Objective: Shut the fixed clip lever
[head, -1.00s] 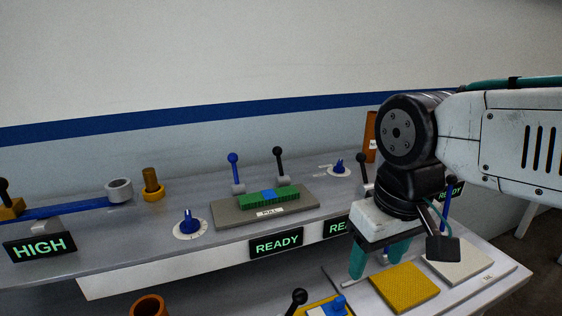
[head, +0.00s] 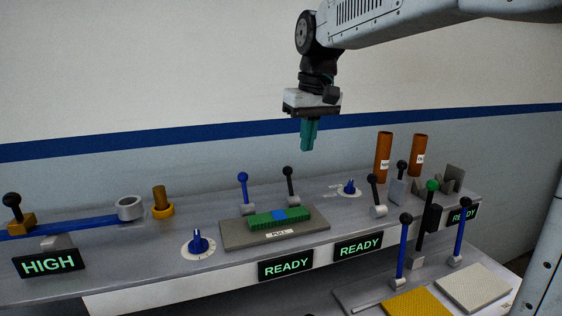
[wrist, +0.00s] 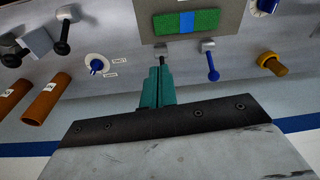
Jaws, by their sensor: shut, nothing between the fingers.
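A black-knobbed lever (head: 290,184) and a blue lever (head: 244,190) stand upright on grey bases behind a plate (head: 235,238) marked PULL. A green block with a blue middle (head: 266,219) lies on the plate. No label shows which lever is the fixed clip lever. My gripper (head: 308,149) has teal fingers, pointing down, shut and empty, above and behind the black lever. In the wrist view the fingertips (wrist: 160,70) appear just below the black lever (wrist: 162,52), close to its knob; the blue lever (wrist: 213,66) is to their right.
Blue dials (head: 197,243) and a brass peg (head: 161,200) flank the plate. To the right stand more levers (head: 374,190) and brown tubes (head: 383,155). READY signs (head: 286,264) line the front edge. The air around my gripper is clear.

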